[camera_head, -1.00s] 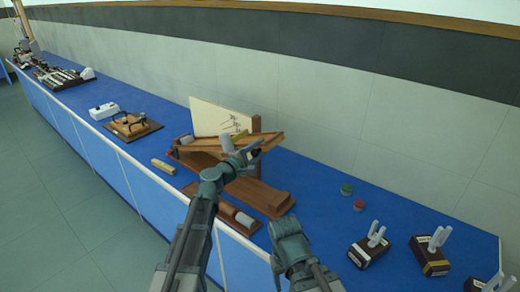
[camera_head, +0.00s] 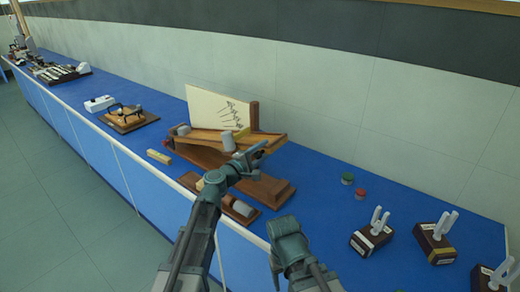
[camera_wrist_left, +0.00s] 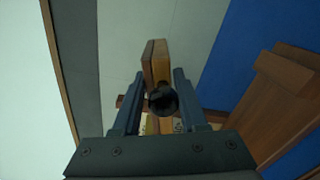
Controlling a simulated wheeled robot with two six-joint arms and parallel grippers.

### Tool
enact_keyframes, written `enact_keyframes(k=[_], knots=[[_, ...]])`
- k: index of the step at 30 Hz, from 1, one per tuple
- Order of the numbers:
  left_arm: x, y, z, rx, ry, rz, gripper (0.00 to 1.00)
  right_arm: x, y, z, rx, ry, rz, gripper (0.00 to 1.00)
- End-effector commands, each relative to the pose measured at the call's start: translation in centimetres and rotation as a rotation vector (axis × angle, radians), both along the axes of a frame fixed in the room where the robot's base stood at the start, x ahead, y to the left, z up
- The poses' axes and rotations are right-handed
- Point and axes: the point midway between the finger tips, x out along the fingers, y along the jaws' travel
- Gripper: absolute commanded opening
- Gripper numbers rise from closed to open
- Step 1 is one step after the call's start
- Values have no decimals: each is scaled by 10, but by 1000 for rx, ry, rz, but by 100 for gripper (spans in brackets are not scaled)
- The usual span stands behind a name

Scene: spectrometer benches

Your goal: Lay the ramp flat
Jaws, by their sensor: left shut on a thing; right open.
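The ramp (camera_head: 207,135) is a wooden board over a brown base (camera_head: 272,188), beside an upright post (camera_head: 254,117). It looks close to level, with its right end (camera_head: 280,140) still above the base. A grey cylinder (camera_head: 228,141) sits on it midway. My left gripper (camera_head: 262,148) is at the ramp's right part, in front of the post. In the left wrist view its fingers (camera_wrist_left: 161,88) close around a dark round knob (camera_wrist_left: 163,100), with a wooden piece (camera_wrist_left: 155,62) just beyond.
A pale board with drawings (camera_head: 212,108) stands behind the ramp. A wooden block (camera_head: 159,157) lies left of the base, and a small tray (camera_head: 240,209) in front. Green (camera_head: 347,178) and red (camera_head: 360,194) pots and dark blocks with white prongs (camera_head: 370,240) stand to the right.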

Motion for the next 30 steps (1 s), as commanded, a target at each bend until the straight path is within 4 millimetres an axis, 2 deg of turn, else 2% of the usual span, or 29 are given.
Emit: enact_keyframes(k=[1,12,18,28,29,30], knots=[[-2,-1,-18,12,-7,1,0,0,0,-18,0,0,0,63],[-9,-12,-72,94,-66,2,0,0,0,-72,0,0,0,63],[-11,-14,-82,114,-82,3,0,0,0,-82,0,0,1,63],[-11,-14,-81,116,-83,4,0,0,0,-81,0,0,0,63],[-11,-14,-81,115,-83,4,44,0,0,-81,0,0,0,63],[-11,-14,-81,115,-83,4,51,0,0,-81,0,0,0,63]])
